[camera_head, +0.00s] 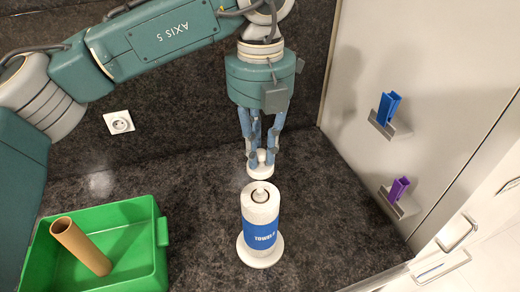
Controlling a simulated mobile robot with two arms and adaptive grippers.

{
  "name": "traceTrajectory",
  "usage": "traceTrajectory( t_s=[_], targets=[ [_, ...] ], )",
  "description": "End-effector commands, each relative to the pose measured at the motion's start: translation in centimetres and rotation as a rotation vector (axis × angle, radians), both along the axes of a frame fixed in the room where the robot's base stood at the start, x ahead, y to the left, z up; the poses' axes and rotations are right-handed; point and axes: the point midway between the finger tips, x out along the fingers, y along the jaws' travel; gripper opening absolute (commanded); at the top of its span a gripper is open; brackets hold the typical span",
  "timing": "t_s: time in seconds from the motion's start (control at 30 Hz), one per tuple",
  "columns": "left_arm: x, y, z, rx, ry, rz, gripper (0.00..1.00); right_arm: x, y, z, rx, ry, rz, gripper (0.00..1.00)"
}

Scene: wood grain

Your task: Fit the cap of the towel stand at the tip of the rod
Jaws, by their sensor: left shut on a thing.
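The towel stand (258,252) stands upright on the dark counter, with a white paper roll (262,206) bearing a blue label around its rod. The rod's tip (260,193) shows at the top of the roll. My left gripper (261,153) points down above the stand and is shut on the white cap (261,169). The cap appears just above the rod's tip; the exact gap is hard to tell from this angle. My right gripper is not in view.
A green crate (160,232) at the lower left holds a brown cardboard tube (80,246). A wall socket (118,122) is at the back left. Blue (388,107) and purple (398,189) holders sit on small wall shelves at right. Counter around the stand is clear.

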Motion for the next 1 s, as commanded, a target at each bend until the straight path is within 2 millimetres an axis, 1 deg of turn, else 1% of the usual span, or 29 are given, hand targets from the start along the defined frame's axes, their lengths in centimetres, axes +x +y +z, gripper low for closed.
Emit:
traceTrajectory(
  t_s=[0.03,0.4,0.5,0.67,1.0],
  targets=[
    [0.0,0.0,-0.5,0.000,0.000,-0.001,0.01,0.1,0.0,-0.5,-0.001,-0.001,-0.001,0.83],
    [0.0,0.0,-3.8,0.000,0.000,-0.001,0.01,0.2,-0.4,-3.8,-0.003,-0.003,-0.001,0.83],
    [0.0,0.0,-4.5,-0.001,0.000,-0.001,0.01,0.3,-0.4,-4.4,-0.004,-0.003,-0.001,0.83],
    [0.0,0.0,-5.1,-0.001,0.000,-0.001,0.01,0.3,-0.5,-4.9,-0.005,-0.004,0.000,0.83],
    [0.0,0.0,-5.0,-0.001,0.000,-0.001,0.01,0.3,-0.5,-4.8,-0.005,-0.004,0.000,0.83]
  ],
)
